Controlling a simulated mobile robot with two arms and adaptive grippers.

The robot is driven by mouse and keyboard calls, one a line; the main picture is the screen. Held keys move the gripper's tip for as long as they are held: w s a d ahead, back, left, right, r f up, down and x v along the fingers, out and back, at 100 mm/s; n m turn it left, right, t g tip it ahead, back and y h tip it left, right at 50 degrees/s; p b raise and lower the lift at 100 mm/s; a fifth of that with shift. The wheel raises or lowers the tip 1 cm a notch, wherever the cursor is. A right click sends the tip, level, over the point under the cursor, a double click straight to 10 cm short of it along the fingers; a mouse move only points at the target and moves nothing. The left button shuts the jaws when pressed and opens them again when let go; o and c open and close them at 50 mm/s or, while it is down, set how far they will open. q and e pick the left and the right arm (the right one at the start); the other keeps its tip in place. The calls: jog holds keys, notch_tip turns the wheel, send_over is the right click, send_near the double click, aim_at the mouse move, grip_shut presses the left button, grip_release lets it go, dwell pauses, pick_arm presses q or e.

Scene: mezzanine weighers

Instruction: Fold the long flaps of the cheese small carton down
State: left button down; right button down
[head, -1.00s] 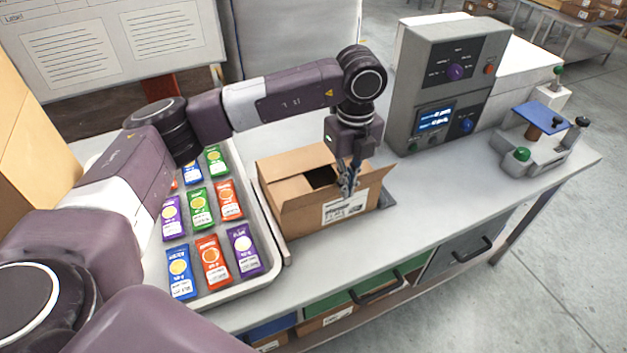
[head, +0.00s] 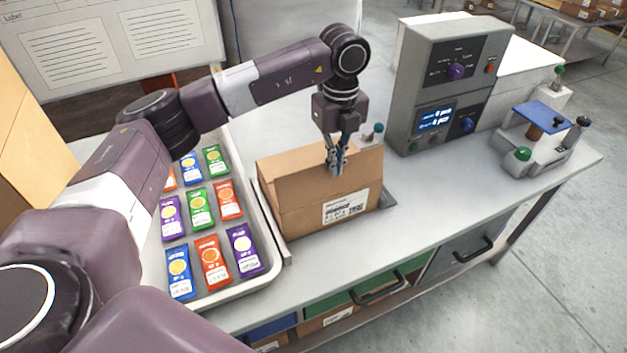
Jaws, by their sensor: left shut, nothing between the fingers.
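The small brown cardboard carton (head: 300,213) stands upright on the bench, with a white printed label (head: 345,207) on its near side. A brown flap (head: 300,178) lies across its top, and no dark opening shows. The flap edges behind the gripper are partly hidden, so I cannot tell whether every flap lies fully flat. My left gripper (head: 337,168) points down at the top of the carton, right of its middle. Its fingers are shut and hold nothing, and they appear to touch the flap. My right gripper is not in view.
A pale tray (head: 273,275) of colourful packets stands left of the carton. A grey control box (head: 432,95) stands behind right, and a device with a blue plate (head: 540,117) is further right. A small green-topped knob (head: 378,128) shows behind the carton. The bench's front right is clear.

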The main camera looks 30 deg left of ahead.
pick_arm(q)
jog(key=shift+w+a, duration=0.15)
jog(key=shift+a, duration=0.05)
jog(key=shift+w+a+f+b, duration=0.35)
jog(key=shift+w+a+b, duration=0.1)
jog(key=shift+a, duration=0.15)
jog(key=shift+w+a+f, duration=0.15)
jog(key=shift+w+a, duration=0.35)
jog(key=shift+a, duration=0.15)
jog(key=shift+w+a+f+b, duration=0.75)
jog(key=shift+a+f, duration=0.2)
jog(key=shift+f, duration=0.2)
